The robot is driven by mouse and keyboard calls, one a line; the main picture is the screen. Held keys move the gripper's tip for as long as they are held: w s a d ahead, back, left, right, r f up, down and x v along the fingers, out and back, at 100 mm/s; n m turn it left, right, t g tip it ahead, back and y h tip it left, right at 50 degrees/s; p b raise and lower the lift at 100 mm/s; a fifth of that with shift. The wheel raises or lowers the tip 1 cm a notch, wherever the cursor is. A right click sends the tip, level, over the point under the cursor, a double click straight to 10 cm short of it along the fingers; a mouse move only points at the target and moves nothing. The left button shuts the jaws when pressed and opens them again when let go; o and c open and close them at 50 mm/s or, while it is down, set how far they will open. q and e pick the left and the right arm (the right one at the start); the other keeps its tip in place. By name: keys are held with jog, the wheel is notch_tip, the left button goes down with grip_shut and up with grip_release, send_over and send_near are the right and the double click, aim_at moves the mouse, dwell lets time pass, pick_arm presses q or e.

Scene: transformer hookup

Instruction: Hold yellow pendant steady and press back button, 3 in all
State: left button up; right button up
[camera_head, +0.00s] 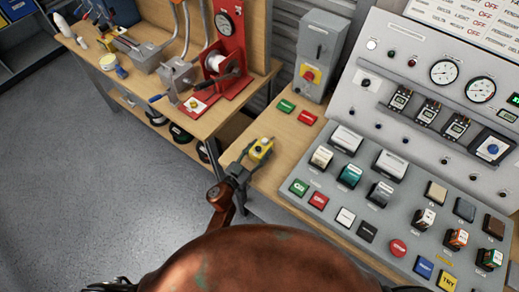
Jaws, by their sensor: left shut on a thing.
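The yellow pendant (262,149) is a small yellow box with a pale round part on its upper face. It is at the left edge of the wooden bench, in the middle of the view. My left gripper (246,164) is shut on the pendant from its lower left side. The fingers hide part of the pendant, and I cannot tell whether it touches the bench. The back button cannot be made out for certain at this size. My right gripper does not show.
A sloped grey control panel (325,195) with several buttons and switches fills the right. A grey switch box (321,52) stands behind the pendant, with green (286,106) and red (307,118) labels before it. A tool bench (205,125) is at upper left. Open floor (80,190) lies left.

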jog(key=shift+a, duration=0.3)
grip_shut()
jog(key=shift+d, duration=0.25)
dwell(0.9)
